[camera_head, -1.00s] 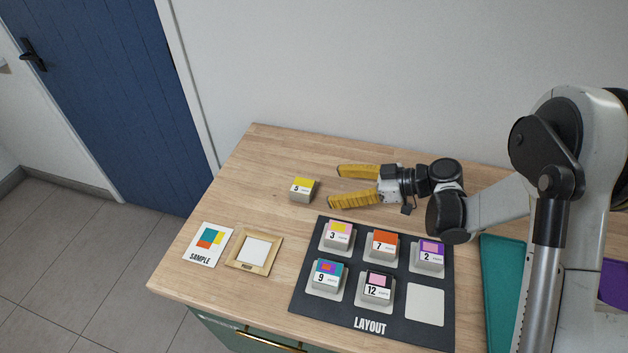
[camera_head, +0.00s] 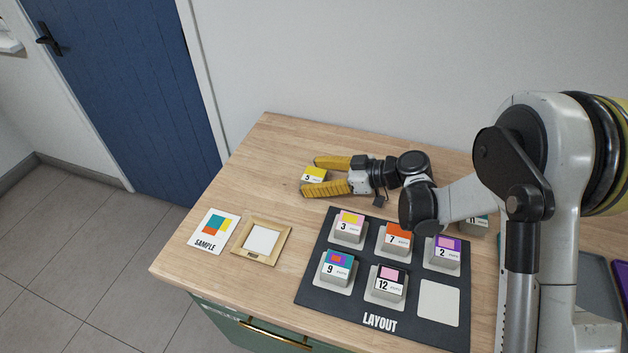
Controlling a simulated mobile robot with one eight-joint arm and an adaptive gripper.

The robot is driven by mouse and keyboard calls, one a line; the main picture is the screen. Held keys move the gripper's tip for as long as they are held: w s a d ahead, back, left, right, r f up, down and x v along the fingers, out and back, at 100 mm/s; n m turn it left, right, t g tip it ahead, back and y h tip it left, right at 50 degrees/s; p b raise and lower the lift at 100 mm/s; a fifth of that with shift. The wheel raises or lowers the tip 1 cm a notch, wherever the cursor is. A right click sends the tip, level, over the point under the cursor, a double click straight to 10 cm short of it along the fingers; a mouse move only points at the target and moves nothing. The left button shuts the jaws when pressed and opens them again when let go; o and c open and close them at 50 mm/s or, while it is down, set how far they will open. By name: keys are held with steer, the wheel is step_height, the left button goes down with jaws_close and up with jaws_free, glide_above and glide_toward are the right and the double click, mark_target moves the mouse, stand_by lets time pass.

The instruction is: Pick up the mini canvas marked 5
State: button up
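The black layout board (camera_head: 316,296) holds canvases marked 3, 7, 2, 9 and 12, with one empty pale pad (camera_head: 438,303) at lower right. A sample card (camera_head: 214,232) and a wooden frame (camera_head: 262,242) lie at left. A wall stands behind the table (camera_head: 200,275).

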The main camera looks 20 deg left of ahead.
steer(key=c, duration=1)
steer(key=shift+o, duration=0.2)
